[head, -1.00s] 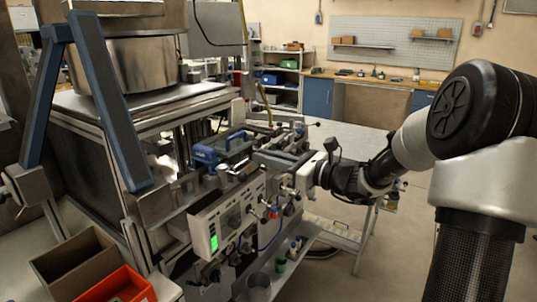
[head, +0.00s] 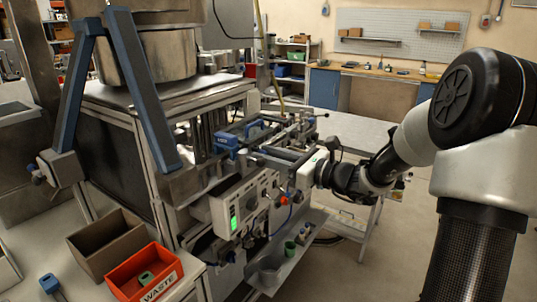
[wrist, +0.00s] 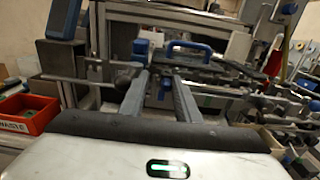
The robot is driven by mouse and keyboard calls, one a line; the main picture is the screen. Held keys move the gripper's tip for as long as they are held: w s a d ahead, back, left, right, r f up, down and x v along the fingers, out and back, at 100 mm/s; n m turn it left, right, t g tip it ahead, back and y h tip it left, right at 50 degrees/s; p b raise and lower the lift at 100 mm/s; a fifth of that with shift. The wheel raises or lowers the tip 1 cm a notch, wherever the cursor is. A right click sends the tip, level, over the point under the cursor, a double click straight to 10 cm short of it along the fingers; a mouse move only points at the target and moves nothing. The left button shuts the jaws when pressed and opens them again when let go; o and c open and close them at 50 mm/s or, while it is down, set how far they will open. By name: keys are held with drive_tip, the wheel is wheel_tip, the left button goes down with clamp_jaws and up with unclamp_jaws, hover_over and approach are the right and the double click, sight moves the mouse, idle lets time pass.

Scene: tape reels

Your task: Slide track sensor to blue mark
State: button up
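My gripper (wrist: 158,78) reaches forward in the wrist view, its two fingers apart with a gap between the tips. A small blue part (wrist: 165,84) shows in or behind that gap; contact cannot be told. A dark round knob on a rod (wrist: 125,78) is beside the left finger. A blue handle-shaped part (wrist: 192,48) lies beyond the tips. In the head view, my gripper's white body (head: 310,168) is at the right side of the machine's rail assembly (head: 272,150), with its fingertips hidden. I cannot tell which part is the track sensor or the blue mark.
A control box with a green screen (head: 240,208) is on the machine front. A red WASTE bin (head: 150,285) and a brown box (head: 105,245) stand at the lower left. Rods and knobs crowd the rail. A grey table (head: 355,145) is behind my arm.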

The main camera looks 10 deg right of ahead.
drive_tip(key=shift+d, duration=0.1)
drive_tip(key=p+v, duration=0.1)
drive_tip(key=v, duration=1.6)
drive_tip(key=shift+p, duration=0.3)
drive_tip(key=shift+s+d+r, duration=0.1)
drive_tip(key=shift+d, duration=0.05)
